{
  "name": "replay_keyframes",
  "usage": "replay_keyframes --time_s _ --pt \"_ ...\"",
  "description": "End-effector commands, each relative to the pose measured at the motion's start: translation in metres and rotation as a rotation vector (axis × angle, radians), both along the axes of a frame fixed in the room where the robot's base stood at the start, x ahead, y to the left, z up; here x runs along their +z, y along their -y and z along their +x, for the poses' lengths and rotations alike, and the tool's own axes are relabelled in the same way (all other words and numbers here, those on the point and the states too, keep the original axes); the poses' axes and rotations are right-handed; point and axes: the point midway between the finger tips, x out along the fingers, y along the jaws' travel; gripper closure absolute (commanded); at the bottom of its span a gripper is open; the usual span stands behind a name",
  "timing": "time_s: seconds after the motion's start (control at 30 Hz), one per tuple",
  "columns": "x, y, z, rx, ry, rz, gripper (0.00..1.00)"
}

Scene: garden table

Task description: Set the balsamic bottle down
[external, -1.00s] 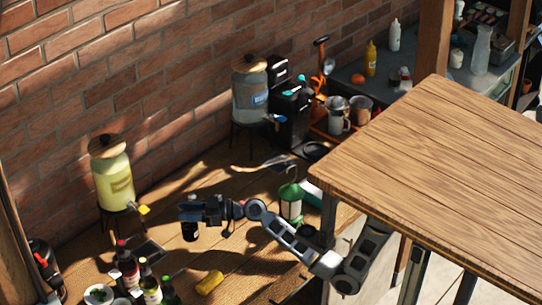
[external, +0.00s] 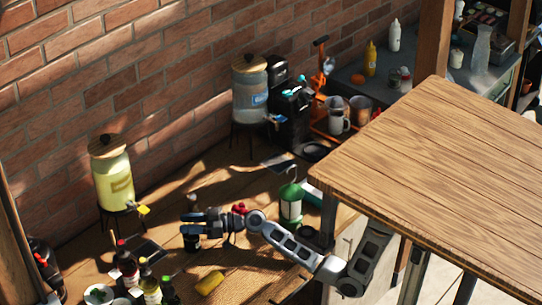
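My gripper (external: 187,221) reaches left, low over the brown wooden table (external: 225,262), with its two dark fingers one above the other in the picture. A small dark bottle (external: 192,243), seemingly the balsamic bottle, stands upright at the fingers, its lower part showing below the nearer finger. A pale tip shows just above the far finger; I cannot tell if it is the bottle's top. The fingers hide the bottle's middle. I cannot tell whether they grip it or whether its base touches the table.
Several bottles (external: 150,288) and a bowl (external: 98,295) stand front left. A yellow object (external: 209,283) lies in front of my gripper. A yellow drink dispenser (external: 114,183) stands behind left, and a green lantern-like item (external: 291,203) to the right.

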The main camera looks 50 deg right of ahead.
Motion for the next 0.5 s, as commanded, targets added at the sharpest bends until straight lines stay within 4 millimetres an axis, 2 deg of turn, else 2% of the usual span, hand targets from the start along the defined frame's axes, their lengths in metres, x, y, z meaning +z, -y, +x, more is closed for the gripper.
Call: replay_keyframes --time_s 0.03,0.2,0.5 --pt "0.0005 0.0 0.0 0.0 0.0 0.0 0.53" --pt "0.0006 0.0 0.0 0.0 0.0 0.0 0.37" --pt "0.0031 0.0 0.0 0.0 0.0 0.0 0.37"
